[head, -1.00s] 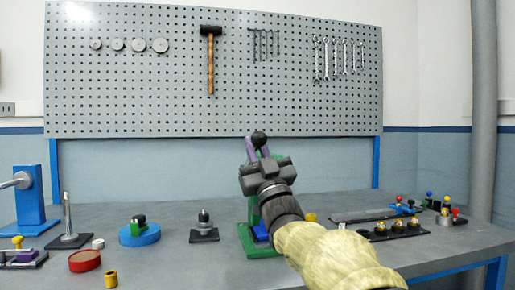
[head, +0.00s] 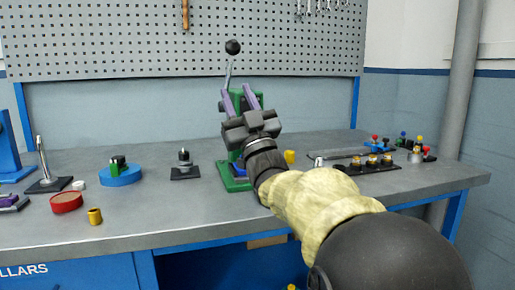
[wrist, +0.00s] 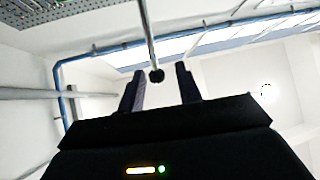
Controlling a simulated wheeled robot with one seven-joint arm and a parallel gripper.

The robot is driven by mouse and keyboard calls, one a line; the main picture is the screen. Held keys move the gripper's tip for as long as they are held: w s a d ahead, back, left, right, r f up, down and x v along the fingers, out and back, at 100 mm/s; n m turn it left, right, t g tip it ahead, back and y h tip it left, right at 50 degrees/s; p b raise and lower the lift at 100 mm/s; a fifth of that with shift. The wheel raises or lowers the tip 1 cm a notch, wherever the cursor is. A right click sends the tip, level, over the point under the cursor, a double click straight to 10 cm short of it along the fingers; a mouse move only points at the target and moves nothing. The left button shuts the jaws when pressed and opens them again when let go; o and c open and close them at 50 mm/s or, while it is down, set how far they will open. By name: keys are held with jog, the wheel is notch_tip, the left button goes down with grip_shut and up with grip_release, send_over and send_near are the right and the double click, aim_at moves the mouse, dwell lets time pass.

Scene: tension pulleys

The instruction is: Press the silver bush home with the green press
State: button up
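The green press (head: 236,182) stands on the bench, partly hidden behind my gripper and arm. Its thin lever rises steeply and ends in a black ball knob (head: 232,47). My gripper (head: 236,91) is open in front of the press, its two purple fingers pointing up. The knob stands above the fingertips in the head view. In the wrist view the knob (wrist: 157,76) shows in the gap between the spread fingers, touching neither. A small silver cylinder (head: 319,161) on the bench right of the press may be the silver bush; I cannot tell. The press's working area is mostly hidden.
A black spindle on a dark plate (head: 185,170) and a blue round stand (head: 121,175) are left of the press. A yellow cylinder (head: 290,157) and a dark rack (head: 368,164) are to its right. The front bench (head: 180,215) is mostly clear.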

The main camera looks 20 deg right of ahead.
jog(key=v, duration=1.3)
jog(key=shift+c, duration=0.2)
